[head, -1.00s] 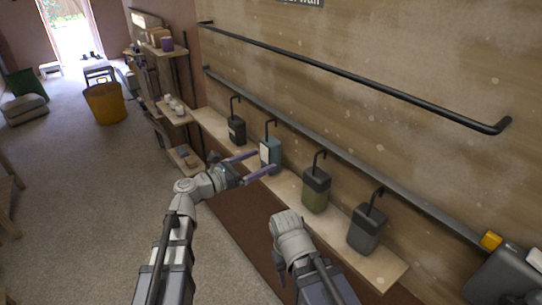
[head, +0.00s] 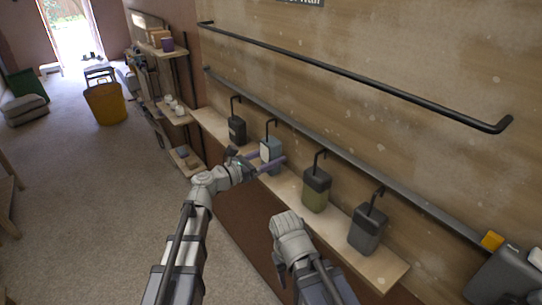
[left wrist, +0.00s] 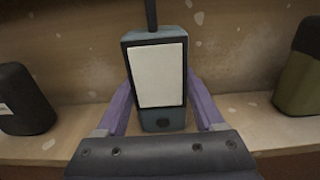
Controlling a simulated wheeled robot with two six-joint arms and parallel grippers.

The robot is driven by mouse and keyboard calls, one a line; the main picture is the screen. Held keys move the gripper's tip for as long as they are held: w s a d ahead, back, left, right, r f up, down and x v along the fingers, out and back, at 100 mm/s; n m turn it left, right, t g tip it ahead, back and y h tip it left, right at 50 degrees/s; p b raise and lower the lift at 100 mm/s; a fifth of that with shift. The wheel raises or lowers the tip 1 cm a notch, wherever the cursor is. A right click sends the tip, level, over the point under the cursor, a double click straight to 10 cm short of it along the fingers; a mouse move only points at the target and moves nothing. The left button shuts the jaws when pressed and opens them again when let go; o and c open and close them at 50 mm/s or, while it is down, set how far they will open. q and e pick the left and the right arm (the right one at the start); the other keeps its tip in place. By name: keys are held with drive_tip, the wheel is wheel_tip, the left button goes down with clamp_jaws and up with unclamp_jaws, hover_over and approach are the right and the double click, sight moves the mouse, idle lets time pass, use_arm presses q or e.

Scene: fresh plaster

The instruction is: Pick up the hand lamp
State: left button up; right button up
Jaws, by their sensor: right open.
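The hand lamp (head: 271,150) is a blue-grey box with a pale front panel and a black hook on top. It stands upright on the wooden wall shelf. My left gripper (head: 268,158) is at it, with one purple finger on either side of its body. In the left wrist view the lamp (left wrist: 158,75) stands centred between the spread fingers, and I cannot tell whether they touch it. My right gripper (head: 288,222) is lower, in front of the shelf and apart from the lamps; its fingers are hidden behind its wrist.
Other hooked boxes stand on the same shelf (head: 388,268): a black one (head: 237,131) to the left, an olive one (head: 316,192) and a dark grey one (head: 367,232) to the right. Two dark rails run along the wall above. Open floor lies left.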

use_arm(q)
clamp_jaws()
idle(0.3)
drive_tip(key=shift+r, duration=0.15)
use_arm(e)
drive_tip(key=shift+r, duration=0.15)
